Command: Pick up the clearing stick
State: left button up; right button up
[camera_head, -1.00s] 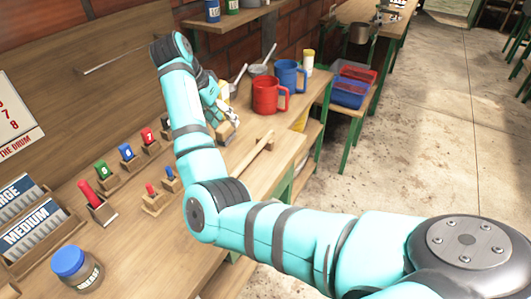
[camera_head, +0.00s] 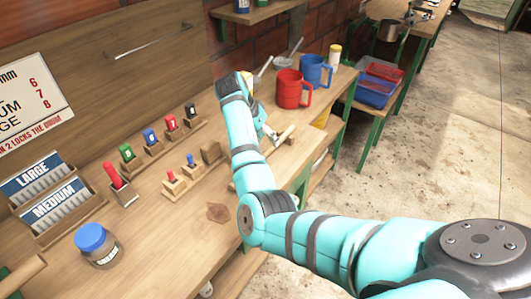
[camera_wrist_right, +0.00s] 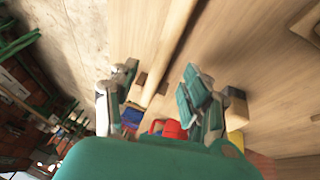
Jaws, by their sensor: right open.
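The clearing stick appears to be the pale wooden rod (camera_head: 285,132) on the workbench (camera_head: 225,235). My right arm hides part of it in the head view. In the right wrist view, the rod (camera_wrist_right: 172,45) runs up the picture over the bench top. My right gripper (camera_head: 268,128) is low near the rod. In the right wrist view, the open fingers (camera_wrist_right: 157,73) stand on either side of the rod's line, with nothing visibly clamped. I cannot tell the exact height of the fingertips above the bench. My left gripper is not in view.
A red mug (camera_head: 292,90) and a blue mug (camera_head: 316,70) stand beyond the gripper. Small wooden holders with coloured pieces (camera_head: 170,122) line the bench. A blue-lidded jar (camera_head: 97,244) stands at lower left. Concrete floor (camera_head: 415,160) lies open to the right.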

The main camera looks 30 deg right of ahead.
aim_at(271, 146)
jog(key=x, duration=0.4)
jog(key=shift+w+d+f+p, duration=0.1)
jog(key=shift+p, duration=0.25)
grip_shut()
